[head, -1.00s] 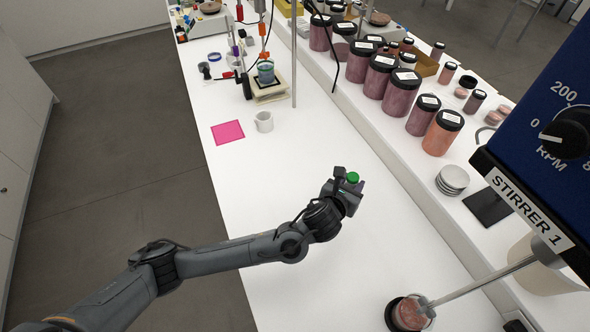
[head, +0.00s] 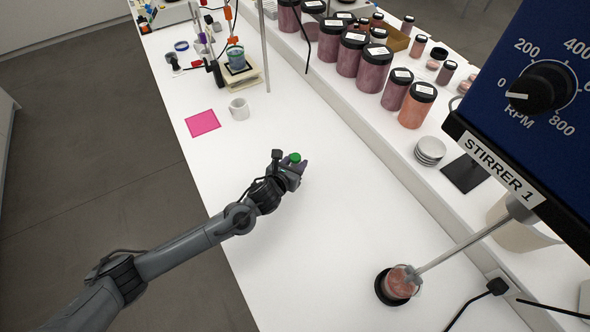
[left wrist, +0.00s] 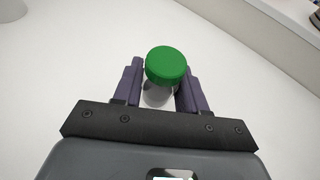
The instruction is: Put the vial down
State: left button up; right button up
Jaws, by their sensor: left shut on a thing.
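The vial has a green cap and a pale clear body. In the left wrist view the vial (left wrist: 166,68) stands between the two purple fingers of my left gripper (left wrist: 160,90), which is shut on it. In the head view the green cap of the vial (head: 295,157) shows at the tip of my left gripper (head: 297,168), over the white bench (head: 330,210). The vial's lower part is hidden by the gripper, and I cannot tell whether its base touches the bench. My right gripper is not in view.
Several dark-lidded jars (head: 376,68) line the raised shelf. A stirrer (head: 500,160) stands at the right, its rod in a beaker (head: 400,283). The bench around the gripper is clear.

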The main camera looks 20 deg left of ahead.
pick_arm(q)
jog(key=shift+f, duration=1.95)
jog(key=shift+f, duration=0.1)
jog(key=o, duration=1.1)
jog(key=shift+c, duration=0.2)
